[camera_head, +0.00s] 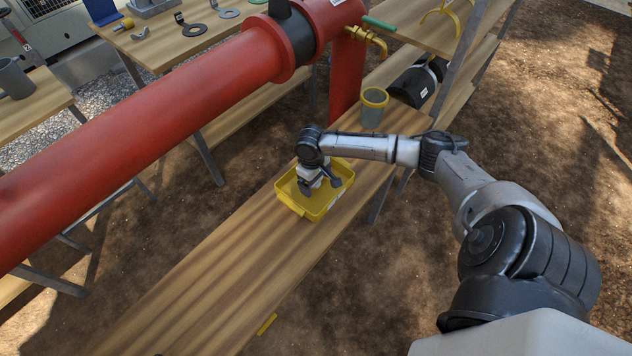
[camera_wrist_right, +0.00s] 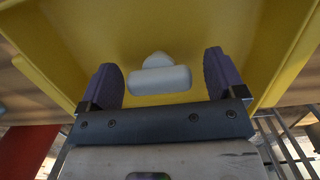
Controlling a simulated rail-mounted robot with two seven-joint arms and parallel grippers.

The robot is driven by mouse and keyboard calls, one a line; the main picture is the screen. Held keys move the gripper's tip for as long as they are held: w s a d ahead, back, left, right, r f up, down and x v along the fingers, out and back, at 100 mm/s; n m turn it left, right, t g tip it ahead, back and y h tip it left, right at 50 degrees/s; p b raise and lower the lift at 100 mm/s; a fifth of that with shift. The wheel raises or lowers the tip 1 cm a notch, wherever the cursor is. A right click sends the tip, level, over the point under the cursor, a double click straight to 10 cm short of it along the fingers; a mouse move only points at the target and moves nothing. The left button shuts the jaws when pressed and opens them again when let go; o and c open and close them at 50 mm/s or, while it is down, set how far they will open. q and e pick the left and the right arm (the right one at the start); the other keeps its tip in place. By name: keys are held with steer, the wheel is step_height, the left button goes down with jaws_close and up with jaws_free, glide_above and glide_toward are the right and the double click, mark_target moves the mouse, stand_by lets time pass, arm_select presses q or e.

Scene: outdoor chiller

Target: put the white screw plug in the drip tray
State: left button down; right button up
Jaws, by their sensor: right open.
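The yellow drip tray (camera_head: 327,206) sits on the wooden bench. Its yellow floor and walls fill much of the right wrist view (camera_wrist_right: 75,40). My right gripper (camera_head: 320,187) is over the tray, pointing down into it, with its fingers open. In the wrist view the white screw plug (camera_wrist_right: 160,81) shows between the two spread fingers (camera_wrist_right: 160,68), against the tray's yellow floor, with a gap on each side. The plug is hidden in the head view. My left gripper is not in view.
A thick red pipe (camera_head: 150,105) crosses left of the tray. Loose rings (camera_head: 194,30) lie on the back table. The bench in front of the tray (camera_head: 215,275) is clear.

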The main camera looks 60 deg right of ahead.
steer(key=r+p, duration=0.1)
steer(key=r, duration=0.2)
steer(key=w+r+p, duration=0.1)
steer(key=r, duration=0.2)
steer(key=r+p, duration=0.1)
steer(key=r, duration=0.3)
steer(key=shift+w+d, duration=0.15)
steer(key=shift+r, duration=0.55)
steer(key=shift+w, duration=0.1)
